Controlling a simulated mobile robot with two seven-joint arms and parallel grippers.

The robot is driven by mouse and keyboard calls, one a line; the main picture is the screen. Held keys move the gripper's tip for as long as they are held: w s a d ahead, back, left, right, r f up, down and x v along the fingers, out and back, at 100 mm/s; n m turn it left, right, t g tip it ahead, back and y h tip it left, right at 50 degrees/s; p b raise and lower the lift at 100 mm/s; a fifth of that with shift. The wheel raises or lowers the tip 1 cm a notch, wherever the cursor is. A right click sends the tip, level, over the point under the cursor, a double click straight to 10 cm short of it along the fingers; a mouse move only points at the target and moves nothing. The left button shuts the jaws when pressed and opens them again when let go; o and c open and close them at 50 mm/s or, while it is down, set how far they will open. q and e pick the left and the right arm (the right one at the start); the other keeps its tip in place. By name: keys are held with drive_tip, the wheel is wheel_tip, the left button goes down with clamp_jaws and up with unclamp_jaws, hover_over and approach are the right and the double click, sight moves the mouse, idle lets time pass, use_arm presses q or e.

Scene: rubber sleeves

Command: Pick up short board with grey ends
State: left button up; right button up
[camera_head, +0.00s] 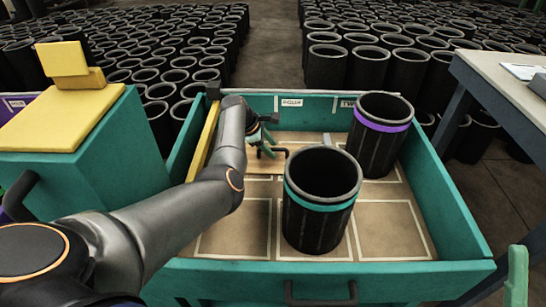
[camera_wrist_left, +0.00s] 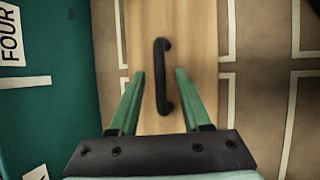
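A pale wooden board (camera_wrist_left: 193,35) with a black bar handle (camera_wrist_left: 162,75) lies in the teal crate in the left wrist view. Its ends are out of that view or hidden by my gripper, so I cannot see grey on them. In the head view the board (camera_head: 258,165) lies flat near the crate's back left, partly behind my arm, with its handle (camera_head: 279,150) showing. My left gripper (camera_wrist_left: 159,73) is open and empty, its two green fingers on either side of the handle and apart from it. It also shows in the head view (camera_head: 268,145).
The teal crate (camera_head: 330,268) holds a teal-banded black sleeve (camera_head: 315,225) at the middle and a purple-banded one (camera_head: 375,150) at back right. A yellow board (camera_head: 204,140) leans at the left wall. A table (camera_head: 510,90) stands right; rows of sleeves fill the back.

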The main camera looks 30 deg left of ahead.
use_arm(q)
clamp_jaws()
idle(1.2)
